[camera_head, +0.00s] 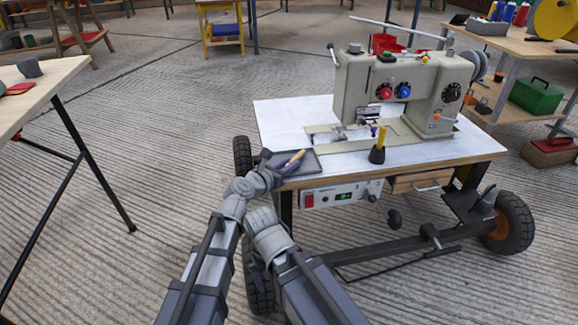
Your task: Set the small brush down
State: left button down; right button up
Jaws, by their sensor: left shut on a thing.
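The small brush (298,156) has a tan handle and a purplish part. It is at a slant over the shallow dark grey tray (313,163), on the near left corner of the sewing machine table (275,119). My left gripper (279,166) is shut on the brush at the tray's left side. The fingertips are small and partly hidden by the wrist. I cannot tell whether the brush touches the tray floor. My right gripper does not show.
A beige sewing machine (405,85) fills the back of the wheeled table. A dark stand with a yellow upright piece (377,153) is right of the tray. The white top between them is clear. A wooden table (35,95) stands at left.

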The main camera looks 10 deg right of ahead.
pick_arm(q)
jog(key=shift+s+f+b, duration=0.2)
jog(key=shift+f+b, duration=0.2)
jog(key=shift+f, duration=0.1)
jog(key=c, duration=0.9)
grip_release()
jog(key=shift+o, duration=0.7)
jog(key=shift+r, duration=0.15)
jog(key=shift+r+p, duration=0.35)
jog(key=shift+p, duration=0.25)
jog(key=p+v, duration=0.3)
jog(key=v, duration=0.8)
jog(key=shift+a, duration=0.4)
jog(key=shift+s, duration=0.15)
